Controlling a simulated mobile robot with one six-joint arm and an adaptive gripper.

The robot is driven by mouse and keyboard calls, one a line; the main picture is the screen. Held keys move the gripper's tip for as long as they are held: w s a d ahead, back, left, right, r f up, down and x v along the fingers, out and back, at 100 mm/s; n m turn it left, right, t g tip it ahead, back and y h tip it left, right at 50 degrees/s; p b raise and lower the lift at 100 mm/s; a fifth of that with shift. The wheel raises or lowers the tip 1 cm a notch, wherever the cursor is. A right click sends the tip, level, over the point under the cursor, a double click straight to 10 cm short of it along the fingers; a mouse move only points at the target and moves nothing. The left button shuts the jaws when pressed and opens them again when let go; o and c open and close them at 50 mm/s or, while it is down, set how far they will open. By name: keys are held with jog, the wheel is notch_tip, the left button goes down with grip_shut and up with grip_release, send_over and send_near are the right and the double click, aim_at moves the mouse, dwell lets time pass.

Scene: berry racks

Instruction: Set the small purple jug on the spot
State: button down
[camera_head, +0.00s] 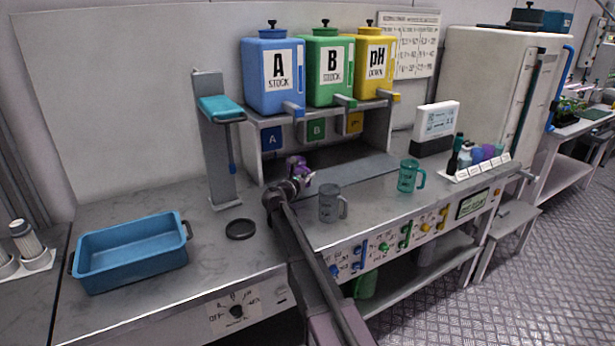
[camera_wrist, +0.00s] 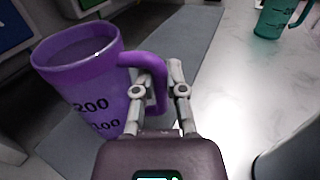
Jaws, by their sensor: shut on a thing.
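The small purple jug (camera_wrist: 88,85) has dark volume marks on its side and a loop handle on its right. My gripper (camera_wrist: 160,75) is shut on the handle, with the jug body to the left of the fingers. In the head view the jug (camera_head: 297,166) is mostly hidden behind my gripper (camera_head: 298,184), in front of the tank shelf. A dark round disc (camera_head: 240,229) lies flat and bare on the bench, left of my arm. I cannot tell whether the jug touches the surface below.
A grey jug (camera_head: 329,203) stands just right of my gripper, and a green jug (camera_head: 408,176) farther right. A blue tub (camera_head: 130,254) is at left. A grey stand (camera_head: 216,140) with a teal top rises behind the disc. Blue, green and yellow tanks (camera_head: 328,67) stand on the shelf.

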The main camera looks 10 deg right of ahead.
jog(key=shift+f, duration=0.15)
jog(key=c, duration=0.6)
grip_release()
jog(key=shift+s, duration=0.1)
jog(key=v, duration=1.2)
dwell(0.5)
